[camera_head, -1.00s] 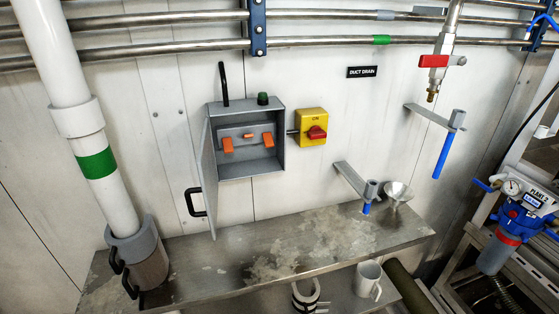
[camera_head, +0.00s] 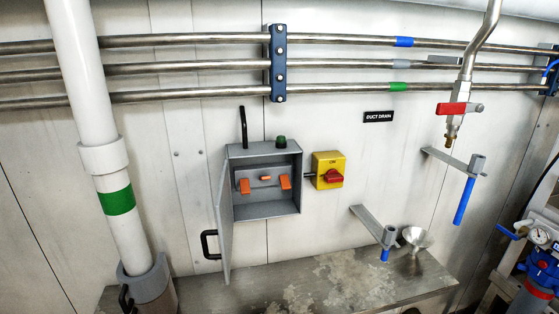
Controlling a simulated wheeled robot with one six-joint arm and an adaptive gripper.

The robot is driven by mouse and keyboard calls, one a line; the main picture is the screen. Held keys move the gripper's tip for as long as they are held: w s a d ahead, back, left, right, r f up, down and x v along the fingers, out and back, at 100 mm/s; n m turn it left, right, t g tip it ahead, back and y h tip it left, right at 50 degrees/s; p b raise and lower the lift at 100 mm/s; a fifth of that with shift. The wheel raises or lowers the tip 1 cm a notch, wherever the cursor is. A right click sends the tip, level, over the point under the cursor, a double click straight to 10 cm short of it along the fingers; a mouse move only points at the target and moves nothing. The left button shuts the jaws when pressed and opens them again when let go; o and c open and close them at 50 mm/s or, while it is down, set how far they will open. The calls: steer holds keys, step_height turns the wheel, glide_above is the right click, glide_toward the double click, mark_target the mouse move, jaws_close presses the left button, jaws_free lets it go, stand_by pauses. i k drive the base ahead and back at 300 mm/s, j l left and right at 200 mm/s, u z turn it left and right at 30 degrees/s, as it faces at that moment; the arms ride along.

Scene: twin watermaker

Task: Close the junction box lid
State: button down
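The grey junction box (camera_head: 268,209) is fixed to the white wall near the picture's middle. Its lid (camera_head: 226,222) is hinged on the left side and stands wide open, seen nearly edge-on. A black handle (camera_head: 209,245) sticks out to the left from the lid's lower part. Orange parts (camera_head: 285,183) show inside the box. A dark green knob and a black cable or rod are on top of the box. My gripper is not in view.
A yellow switch with a red knob (camera_head: 333,177) sits just right of the box. A worn metal shelf (camera_head: 250,291) runs below. A thick white pipe (camera_head: 90,90) stands left. A bracket with a blue end (camera_head: 376,228) and a funnel (camera_head: 416,238) are right.

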mark_target(222, 206)
steer(key=i+u, duration=0.35)
steer(key=i+l+u, duration=0.2)
steer(key=i+u, duration=0.15)
steer(key=i+l+u, duration=0.35)
steer(key=k+j+u, duration=0.3)
steer(key=k, duration=0.15)
steer(key=k+j+u, duration=0.15)
steer(key=k+u, duration=0.15)
steer(key=k, duration=0.15)
